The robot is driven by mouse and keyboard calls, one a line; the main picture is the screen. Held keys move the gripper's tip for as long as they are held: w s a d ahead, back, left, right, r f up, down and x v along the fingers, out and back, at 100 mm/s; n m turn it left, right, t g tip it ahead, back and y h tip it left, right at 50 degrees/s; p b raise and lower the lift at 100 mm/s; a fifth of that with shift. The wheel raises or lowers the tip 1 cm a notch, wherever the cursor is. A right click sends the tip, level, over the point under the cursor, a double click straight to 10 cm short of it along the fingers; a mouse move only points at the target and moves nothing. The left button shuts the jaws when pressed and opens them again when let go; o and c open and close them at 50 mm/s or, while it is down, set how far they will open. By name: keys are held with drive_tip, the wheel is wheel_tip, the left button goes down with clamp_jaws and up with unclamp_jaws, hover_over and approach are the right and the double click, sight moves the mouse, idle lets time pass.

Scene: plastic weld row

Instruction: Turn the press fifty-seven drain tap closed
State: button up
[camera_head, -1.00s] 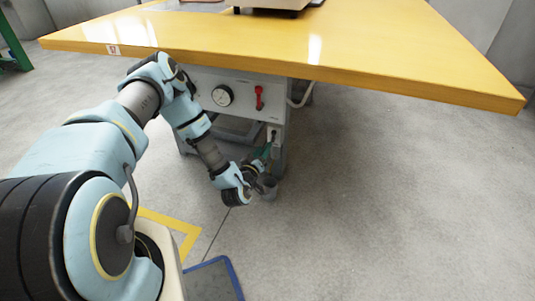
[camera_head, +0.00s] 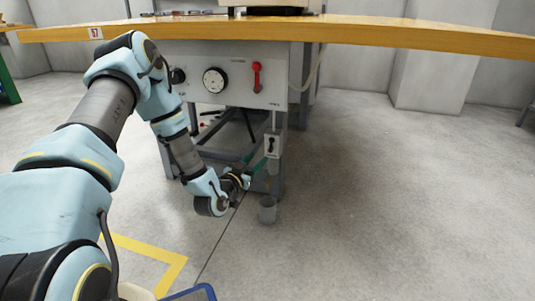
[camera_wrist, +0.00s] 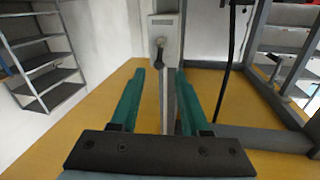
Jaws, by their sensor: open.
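A small pale grey box with a short dark lever, which looks like the drain tap (camera_head: 271,146), is on a post at the right front leg of the press stand. In the wrist view the tap (camera_wrist: 162,29) is straight ahead, its dark lever hanging down the picture from a round pivot. My gripper (camera_head: 258,160) is just below and left of the tap in the head view. In the wrist view its two teal fingers (camera_wrist: 160,75) are spread apart with nothing gripped. The lever lies beyond the fingertips, and I see no contact.
A grey cup (camera_head: 267,210) stands on the floor below the tap. The stand's panel has a round gauge (camera_head: 215,80) and a red lever (camera_head: 257,78). A yellow-edged table top (camera_head: 400,34) marked 57 overhangs above. The floor at right is clear.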

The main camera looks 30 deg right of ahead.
sight(270, 146)
drive_tip(key=b+x, duration=0.2)
drive_tip(key=x, duration=0.6)
drive_tip(key=shift+w+d+b, duration=0.15)
drive_tip(key=shift+d+b, duration=0.05)
drive_tip(key=shift+b, duration=0.2)
drive_tip(key=shift+c, duration=0.4)
clamp_jaws()
